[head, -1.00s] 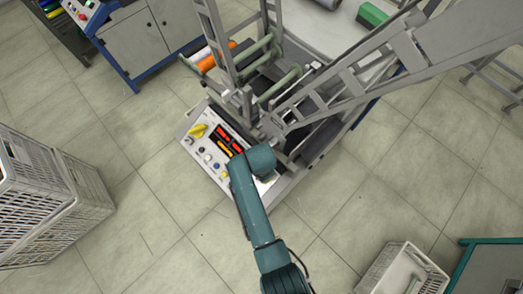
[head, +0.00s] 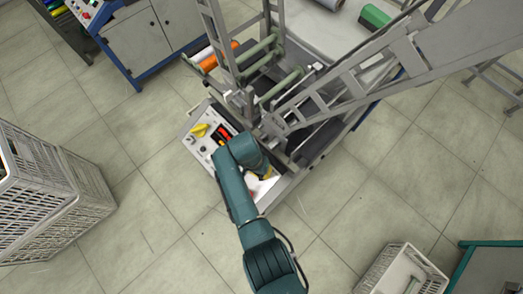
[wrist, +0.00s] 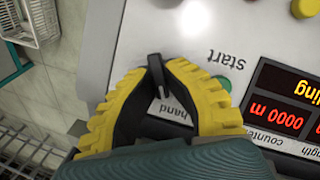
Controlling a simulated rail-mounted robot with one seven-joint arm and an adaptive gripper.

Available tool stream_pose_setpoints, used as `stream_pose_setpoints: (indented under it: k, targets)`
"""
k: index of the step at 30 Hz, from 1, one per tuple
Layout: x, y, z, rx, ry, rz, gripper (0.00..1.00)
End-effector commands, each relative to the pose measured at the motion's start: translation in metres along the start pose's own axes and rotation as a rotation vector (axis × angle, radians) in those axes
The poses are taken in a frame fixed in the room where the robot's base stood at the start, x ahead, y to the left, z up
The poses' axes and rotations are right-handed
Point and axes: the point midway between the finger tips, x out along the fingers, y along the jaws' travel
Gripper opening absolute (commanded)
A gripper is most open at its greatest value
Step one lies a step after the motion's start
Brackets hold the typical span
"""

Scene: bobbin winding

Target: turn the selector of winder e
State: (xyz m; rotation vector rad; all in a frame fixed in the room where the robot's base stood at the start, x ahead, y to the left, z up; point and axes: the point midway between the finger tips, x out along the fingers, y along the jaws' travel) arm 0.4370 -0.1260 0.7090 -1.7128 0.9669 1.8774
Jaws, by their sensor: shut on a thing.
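The black selector (wrist: 157,75) stands on the pale control panel (wrist: 190,30) of the winder, close to the printed word "hand". My gripper (wrist: 157,66) has its yellow, ribbed fingers closed around the selector, with their tips on either side of it. In the head view, my gripper (head: 267,172) shows only as a bit of yellow beside my teal arm, over the right part of the panel (head: 196,144). The selector itself is hidden there. I cannot read the winder's letter.
A green start button (wrist: 222,84) and red-lit displays (wrist: 290,95) lie right of the selector in the wrist view. A yellow part (head: 199,130) sits at the panel's left end. Grey frame rails (head: 335,85) rise behind. Crates (head: 40,215) stand on the left floor.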

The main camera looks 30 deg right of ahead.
Motion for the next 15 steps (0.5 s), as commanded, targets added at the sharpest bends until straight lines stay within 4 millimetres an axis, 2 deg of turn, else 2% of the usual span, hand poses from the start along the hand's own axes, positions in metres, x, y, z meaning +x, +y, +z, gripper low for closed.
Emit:
stream_pose_setpoints:
  k: [14,15]
  targets:
    - [0.0025,0.0,0.0014,-0.018,-0.003,0.007,0.0]
    - [0.0025,0.0,0.0014,-0.018,-0.003,0.007,0.13]
